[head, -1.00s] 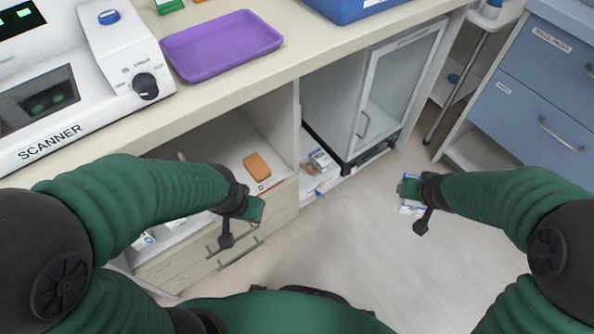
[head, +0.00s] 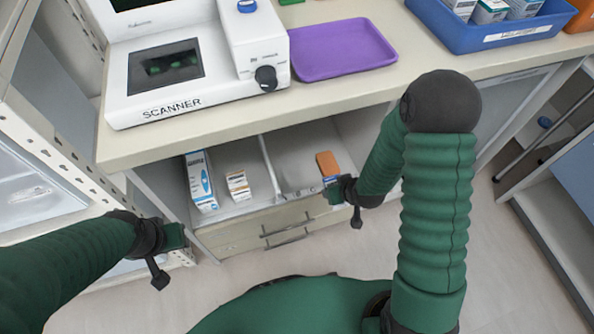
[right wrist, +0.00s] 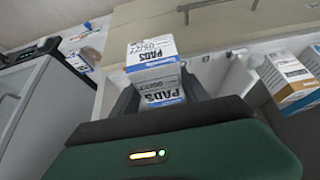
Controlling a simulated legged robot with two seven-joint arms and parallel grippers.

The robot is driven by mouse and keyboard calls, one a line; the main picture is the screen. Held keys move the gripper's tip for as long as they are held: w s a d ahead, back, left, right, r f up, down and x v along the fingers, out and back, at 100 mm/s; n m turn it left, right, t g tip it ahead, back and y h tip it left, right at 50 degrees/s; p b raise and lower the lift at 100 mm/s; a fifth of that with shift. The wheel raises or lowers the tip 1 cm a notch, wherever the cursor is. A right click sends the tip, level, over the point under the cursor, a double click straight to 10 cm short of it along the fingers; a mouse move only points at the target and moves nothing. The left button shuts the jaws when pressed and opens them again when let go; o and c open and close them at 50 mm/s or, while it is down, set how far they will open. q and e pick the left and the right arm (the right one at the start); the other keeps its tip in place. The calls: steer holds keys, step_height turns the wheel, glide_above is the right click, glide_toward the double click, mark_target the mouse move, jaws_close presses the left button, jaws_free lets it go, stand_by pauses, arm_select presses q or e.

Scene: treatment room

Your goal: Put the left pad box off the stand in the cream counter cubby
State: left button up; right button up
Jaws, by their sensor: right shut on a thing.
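A small white and blue pad box (right wrist: 152,52), printed "PADS", is between the fingers of my right gripper (right wrist: 158,88). In the head view my right gripper (head: 333,190) is at the front edge of the cream counter cubby (head: 285,150), and only a bit of the box (head: 330,180) shows. My right gripper is shut on it. The cubby is open at the front and split by a low divider. My left gripper (head: 174,238) is low at the left, away from the cubby; its jaw state is unclear. The stand is not identifiable in view.
An orange block (head: 327,163) lies in the cubby's right part, just behind the held box. A tall blue-white box (head: 200,180) and a small box (head: 238,185) stand left of the divider. Drawers (head: 270,228) are below. A scanner (head: 190,70) and purple tray (head: 343,48) are on the counter.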

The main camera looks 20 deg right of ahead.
steer(key=w+a+b, duration=0.1)
steer(key=w+a, duration=0.1)
steer(key=w, duration=0.2)
steer(key=w+a+f+b, duration=0.1)
steer(key=w+a+b, duration=0.1)
steer(key=w+a, duration=0.1)
steer(key=w+a+b, duration=0.2)
steer(key=w+a, duration=0.1)
steer(key=w, duration=0.3)
steer(key=shift+f, duration=0.35)
step_height(320, 180, down, 4)
steer(key=b, duration=0.2)
steer(key=shift+w+r+b, duration=0.1)
steer(key=shift+r+b, duration=0.05)
steer(key=shift+b, duration=0.2)
steer(key=shift+r, duration=0.2)
steer(key=shift+c, duration=0.8)
steer(key=o, duration=1.6)
steer(key=shift+c, duration=0.2)
